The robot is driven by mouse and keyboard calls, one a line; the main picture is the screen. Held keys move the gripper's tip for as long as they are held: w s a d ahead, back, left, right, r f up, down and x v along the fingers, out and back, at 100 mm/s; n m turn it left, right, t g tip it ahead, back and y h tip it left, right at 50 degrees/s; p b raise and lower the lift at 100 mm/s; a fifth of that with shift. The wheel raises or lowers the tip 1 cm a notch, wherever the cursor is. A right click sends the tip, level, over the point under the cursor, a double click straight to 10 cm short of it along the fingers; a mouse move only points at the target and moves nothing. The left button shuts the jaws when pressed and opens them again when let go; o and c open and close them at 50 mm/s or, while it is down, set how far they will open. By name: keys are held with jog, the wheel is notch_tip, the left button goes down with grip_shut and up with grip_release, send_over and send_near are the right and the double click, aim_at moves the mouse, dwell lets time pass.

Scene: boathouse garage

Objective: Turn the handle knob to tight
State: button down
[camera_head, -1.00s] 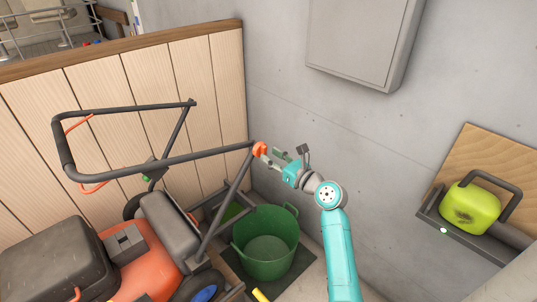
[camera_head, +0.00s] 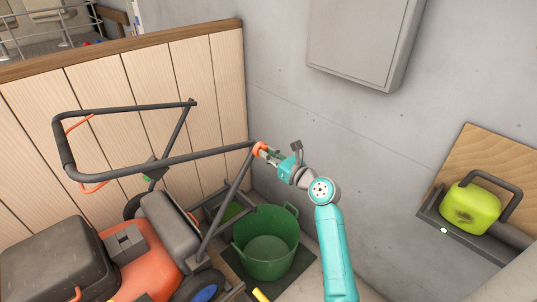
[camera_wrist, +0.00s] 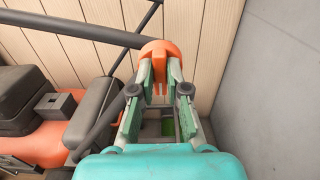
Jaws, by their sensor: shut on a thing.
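The orange handle knob (camera_head: 259,148) sits at the joint of the mower's dark handle bar (camera_head: 185,160), near the wooden wall's corner. It also shows at the top of the wrist view (camera_wrist: 165,56). My gripper (camera_head: 268,152) reaches it from the right. In the wrist view my gripper (camera_wrist: 160,75) has a finger on each side of the knob's ribbed near part and is shut on it. The fingertips hide the knob's sides. No mark showing how tight the knob is can be made out.
The orange and black mower (camera_head: 145,255) stands at lower left. A green tub (camera_head: 266,255) stands on a dark mat below my arm. A grey wall cabinet (camera_head: 360,40) hangs above. A yellow-green device (camera_head: 470,208) sits on a shelf at right.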

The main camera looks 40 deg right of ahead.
jog(key=shift+n, duration=0.3)
jog(key=shift+f+n, duration=0.2)
jog(key=shift+n, duration=5.65)
jog(key=shift+f+n, duration=0.25)
jog(key=shift+n, duration=5.65)
jog(key=shift+f+n, duration=0.2)
jog(key=shift+n, duration=5.65)
jog(key=c, duration=1.2)
grip_release()
jog(key=shift+o, duration=0.2)
jog(key=shift+s, duration=0.1)
